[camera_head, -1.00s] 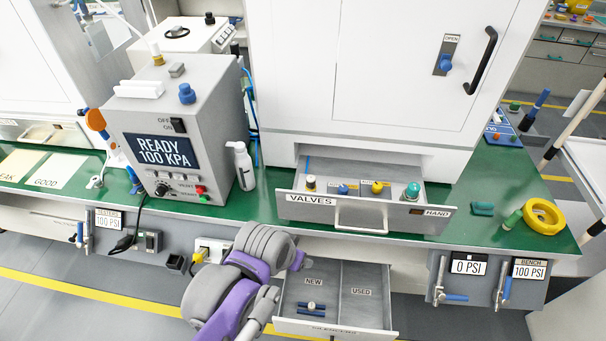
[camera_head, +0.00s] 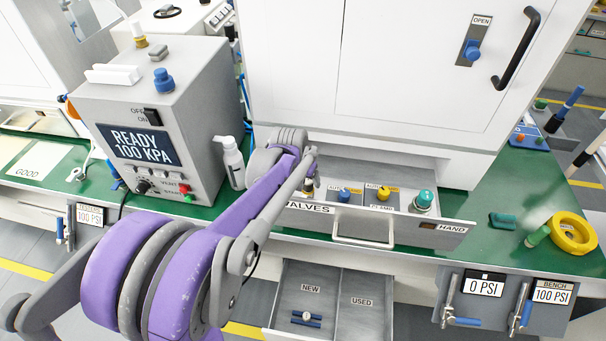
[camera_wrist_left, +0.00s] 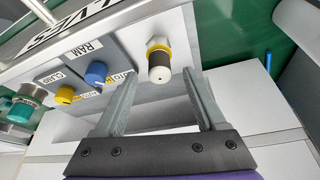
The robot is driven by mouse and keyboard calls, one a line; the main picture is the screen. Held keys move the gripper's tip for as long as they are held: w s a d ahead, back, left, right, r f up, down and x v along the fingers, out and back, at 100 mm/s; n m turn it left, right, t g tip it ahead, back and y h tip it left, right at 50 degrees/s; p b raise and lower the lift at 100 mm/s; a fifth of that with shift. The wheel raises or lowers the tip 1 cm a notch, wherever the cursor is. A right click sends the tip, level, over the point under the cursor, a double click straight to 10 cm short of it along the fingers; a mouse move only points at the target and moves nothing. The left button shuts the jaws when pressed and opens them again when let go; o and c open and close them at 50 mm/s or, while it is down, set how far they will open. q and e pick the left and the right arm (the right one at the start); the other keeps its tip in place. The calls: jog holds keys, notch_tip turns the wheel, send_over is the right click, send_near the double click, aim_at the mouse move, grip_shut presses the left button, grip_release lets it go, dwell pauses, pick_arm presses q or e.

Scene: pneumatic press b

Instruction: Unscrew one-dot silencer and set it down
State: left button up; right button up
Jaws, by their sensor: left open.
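My right gripper is not in view.
The drawer also holds a blue knob (camera_head: 344,194), a yellow knob (camera_head: 384,192) and a teal button (camera_head: 424,199). Below, an open drawer (camera_head: 345,262) has NEW and USED compartments; a small part on a blue holder (camera_head: 306,318) lies in NEW, and the visible part of USED is empty.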

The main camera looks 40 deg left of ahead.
aim_at(309, 181)
pick_arm(q)
jog(key=shift+x, duration=2.2)
grip_shut()
jog(key=n+y, duration=0.1)
jog(key=n, duration=0.2)
jog(key=n+y, duration=0.1)
jog(key=n, duration=0.2)
jog(key=shift+d+r+g, duration=0.1)
jog(key=shift+g, duration=0.3)
jog(key=n+g, duration=0.1)
jog(key=n, duration=0.2)
jog(key=n+g+y, duration=0.1)
jog(key=n, duration=0.2)
jog(key=shift+c, duration=1.6)
grip_release()
